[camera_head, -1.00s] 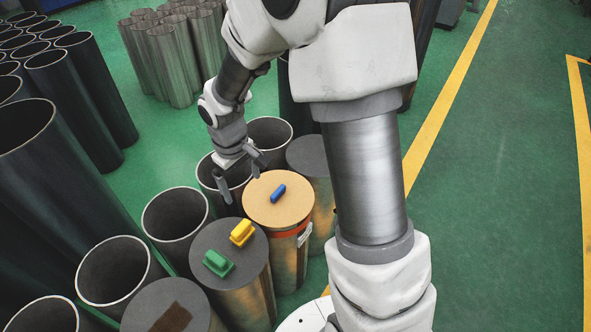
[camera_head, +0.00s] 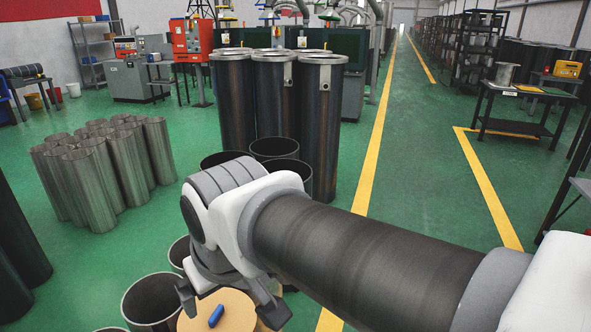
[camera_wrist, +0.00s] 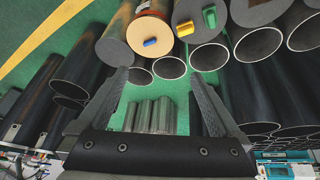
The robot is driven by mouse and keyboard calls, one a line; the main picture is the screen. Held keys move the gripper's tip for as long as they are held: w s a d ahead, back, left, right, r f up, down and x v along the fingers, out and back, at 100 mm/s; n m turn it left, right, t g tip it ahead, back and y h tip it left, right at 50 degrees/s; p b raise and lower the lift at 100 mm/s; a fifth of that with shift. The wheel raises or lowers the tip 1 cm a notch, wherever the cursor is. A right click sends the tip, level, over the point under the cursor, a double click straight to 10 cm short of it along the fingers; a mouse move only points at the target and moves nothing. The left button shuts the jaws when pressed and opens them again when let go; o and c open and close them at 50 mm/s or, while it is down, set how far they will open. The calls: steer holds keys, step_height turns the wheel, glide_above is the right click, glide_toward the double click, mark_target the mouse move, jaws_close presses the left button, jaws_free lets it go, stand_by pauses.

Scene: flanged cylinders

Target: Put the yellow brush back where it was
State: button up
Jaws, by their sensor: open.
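The yellow brush (camera_wrist: 184,28) lies on a grey-topped cylinder (camera_wrist: 192,8) in the wrist view, close to the rim. A green brush (camera_wrist: 209,17) lies beside it on the same top. A blue brush (camera_wrist: 150,42) lies on the tan-topped cylinder (camera_wrist: 139,32); it also shows at the bottom of the head view (camera_head: 216,316). My gripper (camera_wrist: 158,75) is open, with nothing between its fingers. In the head view my gripper (camera_head: 231,304) appears around the tan top, its fingers to either side of the blue brush; its height above is unclear. The yellow brush is outside the head view.
Open hollow cylinders (camera_head: 152,300) stand close to the gripper. Tall dark flanged cylinders (camera_head: 275,100) stand behind the arm, and a cluster of metal tubes (camera_head: 105,170) is at left. The green floor right of the yellow line (camera_head: 375,160) is mostly free.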

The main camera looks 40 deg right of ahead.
steer(key=shift+s+r+m+t, duration=0.15)
steer(key=shift+s+r, duration=0.05)
steer(key=shift+s, duration=0.5)
steer(key=shift+s+r+m+t, duration=0.15)
steer(key=shift+s, duration=0.55)
step_height(320, 180, up, 9)
steer(key=p, duration=0.8)
steer(key=shift+f+p, duration=0.2)
steer(key=shift+p, duration=0.15)
